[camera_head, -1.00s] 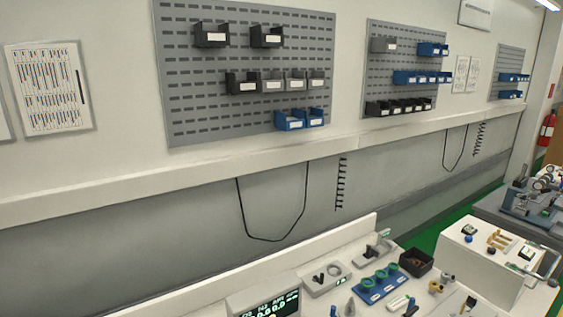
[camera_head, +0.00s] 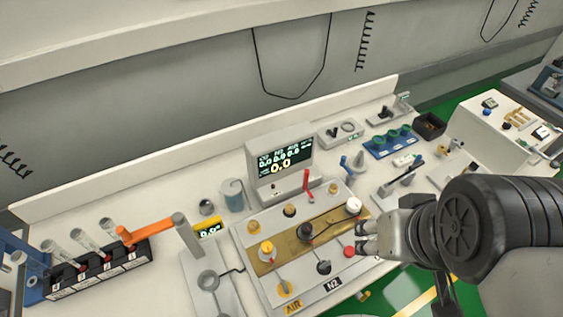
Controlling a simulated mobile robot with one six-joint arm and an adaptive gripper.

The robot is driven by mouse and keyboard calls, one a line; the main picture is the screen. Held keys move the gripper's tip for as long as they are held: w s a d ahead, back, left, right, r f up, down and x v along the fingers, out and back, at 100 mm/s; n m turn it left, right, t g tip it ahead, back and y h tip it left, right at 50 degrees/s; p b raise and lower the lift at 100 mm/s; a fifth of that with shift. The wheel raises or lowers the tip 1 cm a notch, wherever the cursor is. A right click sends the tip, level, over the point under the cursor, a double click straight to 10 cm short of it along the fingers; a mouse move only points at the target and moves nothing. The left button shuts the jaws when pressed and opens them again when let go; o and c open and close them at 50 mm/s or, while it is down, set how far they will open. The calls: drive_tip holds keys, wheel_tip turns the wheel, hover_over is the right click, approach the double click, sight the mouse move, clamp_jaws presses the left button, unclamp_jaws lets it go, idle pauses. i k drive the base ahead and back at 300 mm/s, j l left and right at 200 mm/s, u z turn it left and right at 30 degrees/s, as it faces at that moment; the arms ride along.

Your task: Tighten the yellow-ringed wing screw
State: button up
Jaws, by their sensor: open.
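I cannot single out a wing screw with certainty at this size. A knob with a yellow-orange ring (camera_head: 267,249) stands at the left of the brass plate (camera_head: 292,247) on the grey panel box. A yellow-ringed port (camera_head: 289,288) is near the front, beside the AIR label. A small dark winged part (camera_head: 331,132) sits on a grey block at the back, with no yellow visible. My gripper (camera_head: 362,238) comes in from the right, above the panel's right end, near a white knob (camera_head: 354,205) and a red knob (camera_head: 349,251). It is open, with nothing visible in it.
A monitor (camera_head: 281,160) stands behind the panel. A red lever (camera_head: 307,183) rises beside it. An orange-handled part (camera_head: 145,233) and black blocks with clear tubes (camera_head: 97,270) are at the left. A blue tray with green rings (camera_head: 390,141) is at the back right.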

sight(285, 289)
drive_tip(key=u, duration=1.05)
drive_tip(key=k+l+u, duration=0.15)
drive_tip(key=l+u, duration=0.15)
drive_tip(key=k+l+u, duration=0.3)
drive_tip(key=i+j, duration=0.05)
drive_tip(key=i, duration=0.05)
